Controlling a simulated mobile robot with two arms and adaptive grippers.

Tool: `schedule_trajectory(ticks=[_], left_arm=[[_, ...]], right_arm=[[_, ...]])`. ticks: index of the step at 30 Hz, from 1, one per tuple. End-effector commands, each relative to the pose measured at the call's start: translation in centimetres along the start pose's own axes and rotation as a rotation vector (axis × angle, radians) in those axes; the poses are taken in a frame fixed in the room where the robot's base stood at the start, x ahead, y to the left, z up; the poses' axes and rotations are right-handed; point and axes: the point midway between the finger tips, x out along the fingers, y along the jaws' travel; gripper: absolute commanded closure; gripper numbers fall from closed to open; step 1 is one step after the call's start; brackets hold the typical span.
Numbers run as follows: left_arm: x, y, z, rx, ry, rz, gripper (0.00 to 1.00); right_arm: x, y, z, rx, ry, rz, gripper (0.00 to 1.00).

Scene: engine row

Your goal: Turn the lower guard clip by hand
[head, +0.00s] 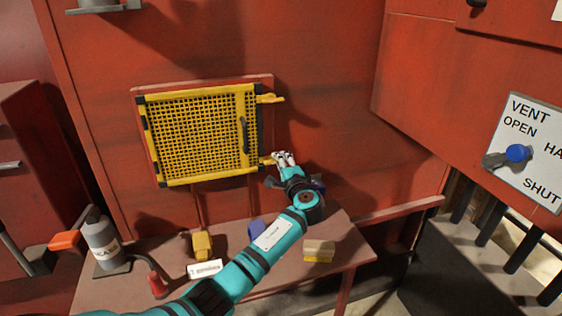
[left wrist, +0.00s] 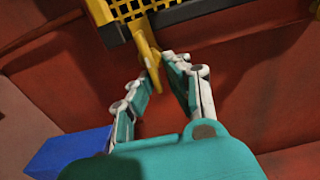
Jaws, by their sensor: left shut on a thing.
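The yellow mesh guard (head: 200,135) sits closed on the red panel, with a black handle near its right edge. The upper clip (head: 270,98) sticks out to the right from the guard's top right corner. The lower guard clip (head: 266,160) is at the bottom right corner, partly hidden by my left gripper (head: 283,159). In the left wrist view the yellow lower clip (left wrist: 147,48) reaches down between the fingertips of my left gripper (left wrist: 156,68), which is shut on its end. My right gripper is not in view.
A bench (head: 345,240) below the guard holds a grey bottle (head: 103,243), a yellow item (head: 202,245), a white label (head: 205,269) and a yellowish block (head: 319,250). A vent sign (head: 532,180) with a blue-knobbed lever (head: 517,153) is at right.

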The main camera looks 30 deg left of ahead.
Motion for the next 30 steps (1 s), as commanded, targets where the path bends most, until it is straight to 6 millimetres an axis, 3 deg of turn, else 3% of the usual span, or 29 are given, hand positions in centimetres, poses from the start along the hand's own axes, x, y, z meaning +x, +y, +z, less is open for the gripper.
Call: schedule_trajectory(ticks=[1,5,6,9,23,26,30], left_arm=[[-0.4,1.4,-0.1,0.007,0.0,0.023,1.0],[-0.4,1.4,-0.1,0.007,0.0,0.023,1.0],[-0.4,1.4,0.0,0.007,0.0,0.023,0.83],[-0.3,1.3,0.0,0.006,0.0,0.021,0.7],[-0.2,0.6,0.0,0.002,0.0,0.01,0.7],[-0.8,0.6,0.0,0.002,0.001,0.01,0.7],[-3.1,0.7,0.0,-0.001,0.003,0.012,0.7]], right_arm=[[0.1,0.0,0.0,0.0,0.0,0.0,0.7],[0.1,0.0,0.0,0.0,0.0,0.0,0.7],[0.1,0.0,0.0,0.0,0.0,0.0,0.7],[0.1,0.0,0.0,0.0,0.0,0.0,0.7],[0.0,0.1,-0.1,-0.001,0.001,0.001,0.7],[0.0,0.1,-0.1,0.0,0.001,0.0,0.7],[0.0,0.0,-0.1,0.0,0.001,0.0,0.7]])
